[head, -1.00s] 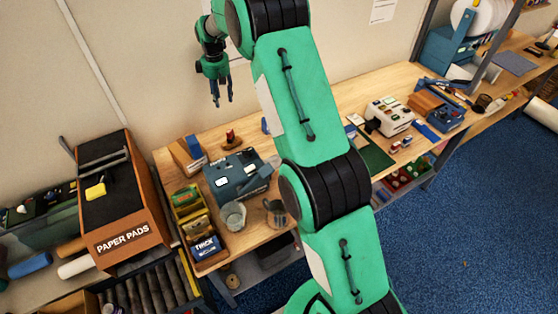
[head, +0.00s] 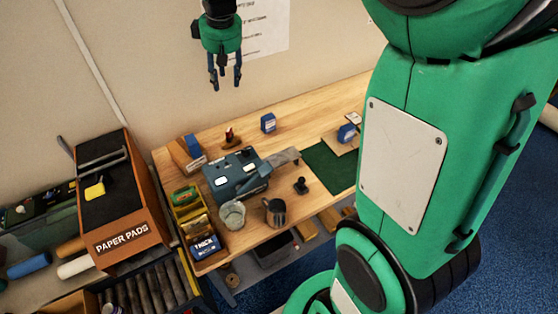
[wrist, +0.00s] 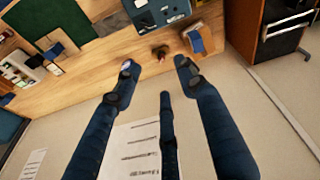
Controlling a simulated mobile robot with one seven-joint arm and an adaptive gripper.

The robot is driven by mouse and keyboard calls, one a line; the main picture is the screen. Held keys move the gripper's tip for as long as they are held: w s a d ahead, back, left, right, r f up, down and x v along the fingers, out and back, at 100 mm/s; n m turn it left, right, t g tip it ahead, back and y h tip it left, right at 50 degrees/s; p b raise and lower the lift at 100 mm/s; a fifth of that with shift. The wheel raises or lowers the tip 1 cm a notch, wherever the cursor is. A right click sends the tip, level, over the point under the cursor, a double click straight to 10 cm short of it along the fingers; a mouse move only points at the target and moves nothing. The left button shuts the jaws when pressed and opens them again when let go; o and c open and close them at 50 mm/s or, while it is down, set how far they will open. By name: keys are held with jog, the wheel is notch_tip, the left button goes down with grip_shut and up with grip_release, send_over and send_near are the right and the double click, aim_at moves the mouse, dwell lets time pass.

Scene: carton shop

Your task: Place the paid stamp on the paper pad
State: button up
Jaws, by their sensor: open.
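My gripper (head: 226,80) is open and empty, high above the back of the workbench in front of the wall; its fingers spread in the wrist view (wrist: 157,78). A small stamp-like piece with a dark red handle (head: 229,137) stands near the bench's back; it also shows beyond the fingertips in the wrist view (wrist: 160,51). A black stamp-like piece (head: 301,186) stands near the front. I cannot read which is the paid stamp. A brown cabinet marked PAPER PADS (head: 121,239) stands left of the bench; I cannot make out a separate paper pad.
A blue-grey machine (head: 234,177), a glass jar (head: 232,215), a metal jug (head: 275,212) and a yellow bin (head: 187,203) crowd the bench's left part. A green mat (head: 329,168) lies farther right. Bare wood shows between. My arm hides the bench's right end.

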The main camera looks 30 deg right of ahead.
jog(key=s+a+m+t, duration=0.2)
jog(key=s+a+m, duration=0.1)
jog(key=s, duration=3.2)
jog(key=shift+s+r+m+t, duration=0.2)
jog(key=shift+s+m+t, duration=0.15)
jog(key=shift+m, duration=0.25)
jog(key=shift+f, duration=0.1)
notch_tip(320, 180, down, 16)
jog(key=b, duration=1.5)
jog(key=shift+r+b, duration=0.25)
jog(key=shift+b, duration=0.15)
